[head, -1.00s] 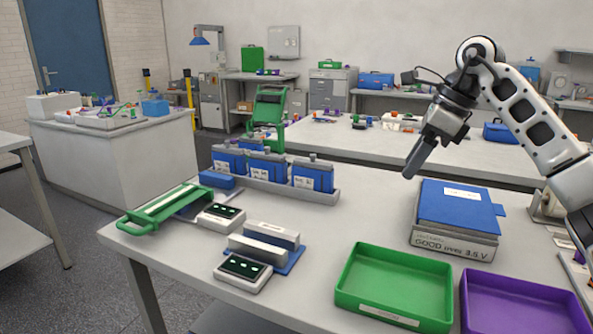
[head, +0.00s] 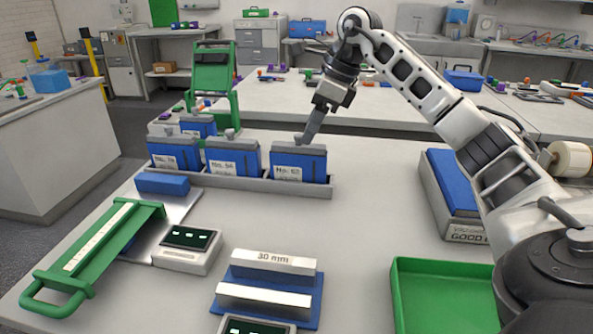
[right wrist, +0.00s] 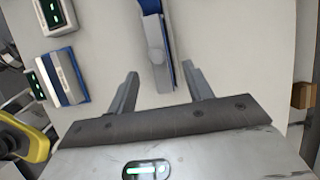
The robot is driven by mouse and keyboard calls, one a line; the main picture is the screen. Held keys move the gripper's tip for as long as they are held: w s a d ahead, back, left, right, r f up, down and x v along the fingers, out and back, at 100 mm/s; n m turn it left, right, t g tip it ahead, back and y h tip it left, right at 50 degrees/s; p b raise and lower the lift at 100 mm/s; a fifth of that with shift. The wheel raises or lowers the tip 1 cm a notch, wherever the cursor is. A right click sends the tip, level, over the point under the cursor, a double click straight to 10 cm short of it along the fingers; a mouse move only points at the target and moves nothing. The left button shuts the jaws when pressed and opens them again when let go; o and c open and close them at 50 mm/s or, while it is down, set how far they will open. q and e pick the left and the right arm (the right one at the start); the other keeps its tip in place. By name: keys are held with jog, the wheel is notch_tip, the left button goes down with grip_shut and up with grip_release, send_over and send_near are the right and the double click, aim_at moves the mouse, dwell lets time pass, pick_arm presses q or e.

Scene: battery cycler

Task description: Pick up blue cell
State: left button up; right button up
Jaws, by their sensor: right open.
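Blue cells with grey tops and white labels stand upright in a grey tray (head: 255,186) in the head view. The front row has a right cell (head: 310,166), a middle cell (head: 243,160) and a left cell (head: 180,155); another cell (head: 198,125) stands behind. My right gripper (head: 308,137) is open, its fingers pointing down at the top of the right cell. In the right wrist view, my open fingers (right wrist: 160,72) lie either side of a grey-topped blue thing (right wrist: 153,40), apparently that cell, not clasped. My left gripper is not in view.
A green-handled tool (head: 105,240), a meter (head: 188,245), a blue block (head: 162,184) and a 30 mm fixture (head: 268,280) stand front left. A green tray (head: 445,295) and a blue-topped box (head: 440,200) are at right. Mid-table is clear.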

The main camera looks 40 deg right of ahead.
aim_at(304, 145)
jog(key=x, duration=0.3)
jog(key=shift+x, duration=2.65)
jog(key=shift+s, duration=0.15)
grip_shut()
jog(key=shift+d+r, duration=0.1)
